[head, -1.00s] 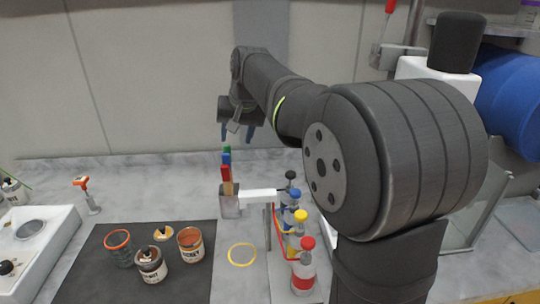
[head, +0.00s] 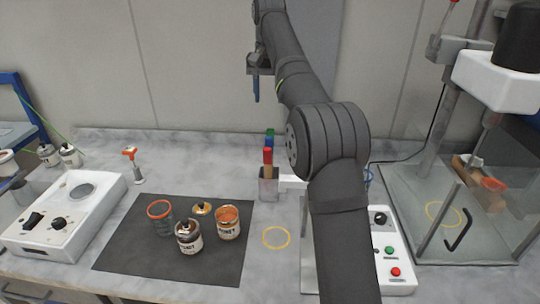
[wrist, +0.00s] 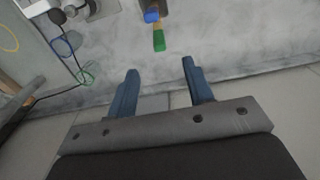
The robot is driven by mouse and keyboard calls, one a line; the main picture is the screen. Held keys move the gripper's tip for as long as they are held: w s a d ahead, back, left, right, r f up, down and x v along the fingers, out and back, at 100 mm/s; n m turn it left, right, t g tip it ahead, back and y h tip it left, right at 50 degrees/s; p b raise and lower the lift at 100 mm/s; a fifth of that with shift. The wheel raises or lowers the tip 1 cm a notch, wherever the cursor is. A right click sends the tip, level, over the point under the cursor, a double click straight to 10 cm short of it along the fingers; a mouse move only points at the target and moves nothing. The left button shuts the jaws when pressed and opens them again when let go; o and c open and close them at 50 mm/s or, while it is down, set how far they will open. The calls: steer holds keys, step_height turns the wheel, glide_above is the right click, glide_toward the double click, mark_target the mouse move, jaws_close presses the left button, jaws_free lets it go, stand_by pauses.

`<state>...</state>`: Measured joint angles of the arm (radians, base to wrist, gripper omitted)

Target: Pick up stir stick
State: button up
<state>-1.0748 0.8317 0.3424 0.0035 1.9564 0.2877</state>
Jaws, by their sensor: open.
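The stir sticks stand upright in a small grey holder (head: 268,190) at the back middle of the bench. Their coloured ends show as red (head: 267,158), blue (head: 268,143) and green (head: 270,131). My gripper (head: 256,98) is above and slightly left of them in the head view, apart from them and empty. In the wrist view my gripper (wrist: 160,70) has its two blue fingers spread. The green end (wrist: 159,42) and the blue end (wrist: 152,16) show beyond the fingertips at the top. The red end is not clear in the wrist view.
A black mat (head: 130,255) holds an open orange-rimmed cup (head: 159,218), cans and a lid. A white scale (head: 65,215) is at left. A glass-walled machine (head: 455,215) and a button box (head: 392,245) stand at right. My arm hides part of the bench.

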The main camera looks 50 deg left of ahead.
mark_target(269, 130)
step_height(269, 130, down, 12)
steer(key=shift+r, duration=0.1)
step_height(269, 130, down, 6)
steer(key=shift+w+d+r, duration=0.1)
steer(key=shift+w+r, duration=0.05)
steer(key=shift+r, duration=0.05)
stand_by(0.5)
jaws_close()
